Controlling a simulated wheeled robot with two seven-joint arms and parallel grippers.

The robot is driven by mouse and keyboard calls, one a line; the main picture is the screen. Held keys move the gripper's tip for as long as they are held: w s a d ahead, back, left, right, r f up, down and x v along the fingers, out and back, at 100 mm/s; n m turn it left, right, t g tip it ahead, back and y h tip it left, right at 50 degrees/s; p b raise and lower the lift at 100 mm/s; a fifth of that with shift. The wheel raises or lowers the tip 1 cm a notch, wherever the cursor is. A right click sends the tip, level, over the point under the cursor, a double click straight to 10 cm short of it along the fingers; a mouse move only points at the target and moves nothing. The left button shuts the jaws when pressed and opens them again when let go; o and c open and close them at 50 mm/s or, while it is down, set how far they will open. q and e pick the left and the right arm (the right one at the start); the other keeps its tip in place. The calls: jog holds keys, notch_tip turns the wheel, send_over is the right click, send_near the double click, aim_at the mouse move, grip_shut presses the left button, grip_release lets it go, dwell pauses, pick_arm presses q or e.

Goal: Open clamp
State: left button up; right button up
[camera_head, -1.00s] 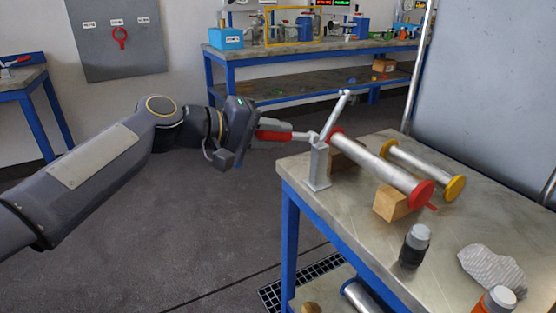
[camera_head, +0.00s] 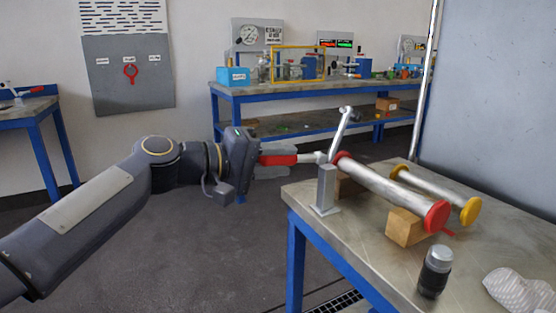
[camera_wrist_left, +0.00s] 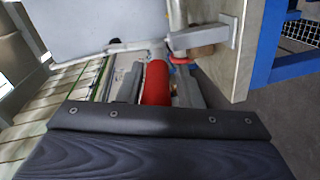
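The clamp (camera_head: 326,188) is a grey metal post with a base plate at the table's near left corner. Its silver arm (camera_head: 341,133) points steeply up, clear of the red-flanged pipe (camera_head: 392,190). Its red handle (camera_head: 280,160) sticks out level to the left, past the table edge. My left gripper (camera_head: 274,159) has its grey fingers on both sides of this handle and appears shut on it. In the left wrist view the red handle (camera_wrist_left: 157,83) lies between the fingers; the clamp post (camera_wrist_left: 214,37) is beyond. My right gripper is not in view.
The metal-topped table (camera_head: 360,230) also bears a yellow-flanged pipe (camera_head: 437,193), wooden blocks (camera_head: 405,227), a dark cylinder with a grey cap (camera_head: 434,272) and a patterned cloth (camera_head: 515,290). A pale panel (camera_head: 500,90) stands behind. The floor under my left arm is clear.

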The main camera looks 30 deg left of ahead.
aim_at(259, 160)
pick_arm(q)
jog(key=shift+o, duration=1.2)
jog(key=shift+r, duration=0.1)
jog(key=shift+s+a, duration=0.15)
jog(key=p+v, duration=0.2)
jog(key=v, duration=0.4)
jog(key=shift+s+r, duration=0.1)
jog(key=shift+s, duration=0.1)
jog(key=shift+s+a, duration=0.3)
jog(key=shift+s, duration=0.15)
